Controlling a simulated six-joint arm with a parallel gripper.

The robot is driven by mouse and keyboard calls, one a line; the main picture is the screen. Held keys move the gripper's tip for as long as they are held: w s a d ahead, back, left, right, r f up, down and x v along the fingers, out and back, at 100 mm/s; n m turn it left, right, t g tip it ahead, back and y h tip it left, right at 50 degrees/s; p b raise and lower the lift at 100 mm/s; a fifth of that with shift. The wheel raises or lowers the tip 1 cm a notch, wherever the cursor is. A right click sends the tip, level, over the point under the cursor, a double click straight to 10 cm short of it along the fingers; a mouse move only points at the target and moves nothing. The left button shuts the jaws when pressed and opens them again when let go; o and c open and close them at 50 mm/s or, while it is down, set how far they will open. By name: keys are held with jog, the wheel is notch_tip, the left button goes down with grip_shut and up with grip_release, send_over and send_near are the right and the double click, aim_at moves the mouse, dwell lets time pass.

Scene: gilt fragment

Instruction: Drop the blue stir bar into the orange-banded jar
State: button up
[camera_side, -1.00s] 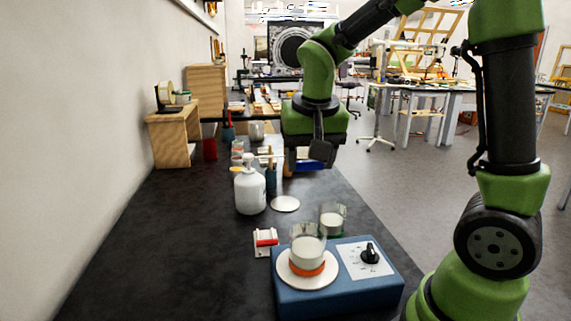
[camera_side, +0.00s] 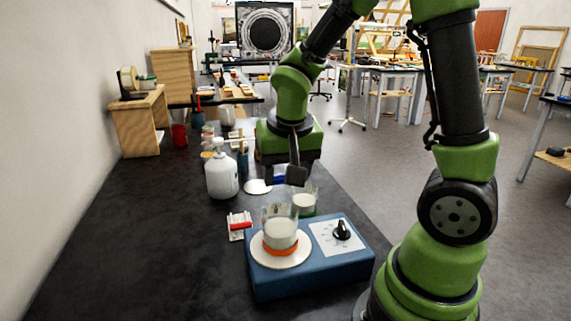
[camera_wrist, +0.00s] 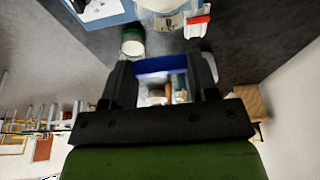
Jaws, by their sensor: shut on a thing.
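My gripper (camera_side: 284,179) is shut on the blue stir bar (camera_side: 279,181). In the wrist view the bar (camera_wrist: 161,65) lies crosswise between the two fingers. The orange-banded jar (camera_side: 280,234) is a clear glass with pale contents, upright on the white round plate of the blue stirrer. The gripper and bar are above and behind this jar, apart from it. A green-banded jar (camera_side: 305,203) stands behind the stirrer, close below the gripper in the side view; it also shows in the wrist view (camera_wrist: 132,43).
The blue stirrer (camera_side: 335,262) has a black knob. A red bar (camera_side: 241,225) lies on a white holder left of it. A white bottle (camera_side: 221,178) and a flat white disc (camera_side: 257,187) stand behind. The dark bench at front left is clear.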

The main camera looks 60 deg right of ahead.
jog(key=o, duration=1)
jog(key=v, duration=1)
jog(key=s+a+n+t+y, duration=0.1)
jog(key=s+a, duration=0.1)
jog(key=s, duration=0.1)
jog(key=s+a+r+n+t+y, duration=0.1)
jog(key=s+a+n+t, duration=0.1)
jog(key=s, duration=0.1)
jog(key=s+a+n+t+y, duration=0.2)
jog(key=s, duration=0.1)
jog(key=shift+a+r, duration=0.25)
jog(key=shift+r, duration=0.15)
